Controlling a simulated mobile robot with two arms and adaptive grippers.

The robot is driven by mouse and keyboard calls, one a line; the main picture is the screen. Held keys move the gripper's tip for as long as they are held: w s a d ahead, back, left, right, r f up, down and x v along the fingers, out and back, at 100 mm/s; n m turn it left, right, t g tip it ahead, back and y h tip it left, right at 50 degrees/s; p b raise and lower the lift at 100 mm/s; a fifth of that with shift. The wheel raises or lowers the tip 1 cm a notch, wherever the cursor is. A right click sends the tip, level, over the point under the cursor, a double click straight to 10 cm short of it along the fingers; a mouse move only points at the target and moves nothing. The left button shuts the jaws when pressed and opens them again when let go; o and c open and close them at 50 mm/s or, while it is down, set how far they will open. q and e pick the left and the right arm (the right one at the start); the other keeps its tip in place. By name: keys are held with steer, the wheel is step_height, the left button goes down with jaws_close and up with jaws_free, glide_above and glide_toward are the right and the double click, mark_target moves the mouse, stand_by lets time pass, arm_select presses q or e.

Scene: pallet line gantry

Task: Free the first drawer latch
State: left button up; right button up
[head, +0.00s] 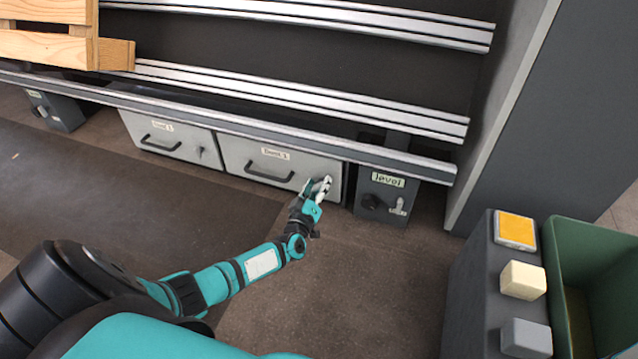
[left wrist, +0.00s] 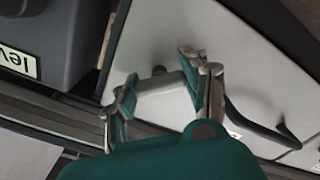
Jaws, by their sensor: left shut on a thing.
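Two light grey drawers sit side by side under the rails in the head view. The right drawer (head: 235,150) has a dark bar handle (head: 270,173) and a small label whose text is hard to read. My left gripper (head: 318,188) is at the right end of this drawer's front, shut on its latch. The fingers largely hide the latch. In the left wrist view, a pale latch piece (left wrist: 160,83) lies between the two teal fingers, against the drawer face. The left drawer (head: 185,143) has its own handle and a small latch (head: 201,152). My right gripper is not in view.
A dark box labelled "level" (head: 388,182) with a knob and a switch stands right of the drawers. A pedestal with yellow, cream and grey buttons (head: 516,230) and a green bin (head: 590,235) stand at the right. The floor before the drawers is clear.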

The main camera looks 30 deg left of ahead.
arm_select(q)
steer(key=m+p, duration=0.2)
steer(key=m, duration=0.2)
steer(key=shift+m, duration=0.3)
steer(key=shift+m+p, duration=0.9)
steer(key=shift+m, duration=1)
steer(key=o, duration=1.2)
